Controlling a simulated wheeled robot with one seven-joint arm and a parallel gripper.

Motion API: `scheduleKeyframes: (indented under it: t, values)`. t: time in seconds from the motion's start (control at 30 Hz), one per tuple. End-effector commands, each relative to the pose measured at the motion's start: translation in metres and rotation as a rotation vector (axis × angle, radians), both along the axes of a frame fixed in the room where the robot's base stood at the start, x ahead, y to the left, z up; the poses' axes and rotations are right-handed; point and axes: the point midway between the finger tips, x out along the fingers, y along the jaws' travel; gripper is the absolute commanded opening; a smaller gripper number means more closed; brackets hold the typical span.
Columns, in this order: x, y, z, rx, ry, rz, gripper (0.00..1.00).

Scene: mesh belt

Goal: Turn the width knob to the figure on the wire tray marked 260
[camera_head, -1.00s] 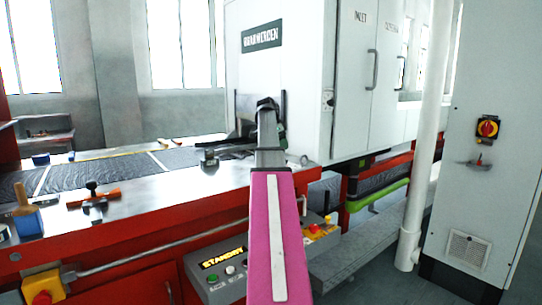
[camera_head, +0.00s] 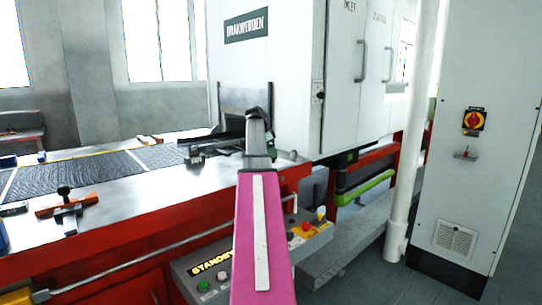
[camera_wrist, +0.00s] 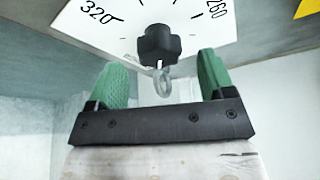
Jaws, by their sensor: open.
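In the wrist view, a black lobed knob (camera_wrist: 158,44) sits on a white dial plate (camera_wrist: 118,22). The plate shows 320 on the left and 260 on the right, with tick marks between. A small light line on the knob faces down in the picture, away from both figures. A grey ring (camera_wrist: 163,86) hangs just below the knob. My gripper (camera_wrist: 163,65) is open, its green-padded fingers on either side of the knob and apart from it. A wire tray marked 260 is not recognisable in either view.
In the head view, a red-framed bench with a dark mesh belt (camera_head: 90,169) runs to a white machine housing (camera_head: 275,75). A control panel (camera_head: 207,283) reads STANDBY. A white pipe (camera_head: 415,130) and a grey cabinet (camera_head: 487,175) stand at right. A T-handled tool (camera_head: 66,201) lies on the bench.

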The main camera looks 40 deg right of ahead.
Motion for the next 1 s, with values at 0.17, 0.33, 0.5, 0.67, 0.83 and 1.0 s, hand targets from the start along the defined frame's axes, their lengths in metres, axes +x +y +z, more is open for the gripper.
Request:
scheduleKeyframes:
  t: [0.17, 0.33, 0.5, 0.67, 0.83, 1.0]
  values:
    - [-0.002, -0.006, -0.015, 0.000, 0.000, 0.000, 0.76]
    - [-0.002, -0.007, -0.018, 0.000, -0.001, 0.000, 0.76]
    - [-0.002, -0.007, -0.018, 0.000, -0.001, 0.000, 0.76]
    - [-0.002, -0.007, -0.018, 0.000, -0.001, 0.001, 0.30]
    - [-0.002, -0.007, -0.018, 0.000, 0.000, 0.002, 0.26]
    - [-0.002, -0.007, -0.018, 0.000, 0.000, 0.025, 0.26]
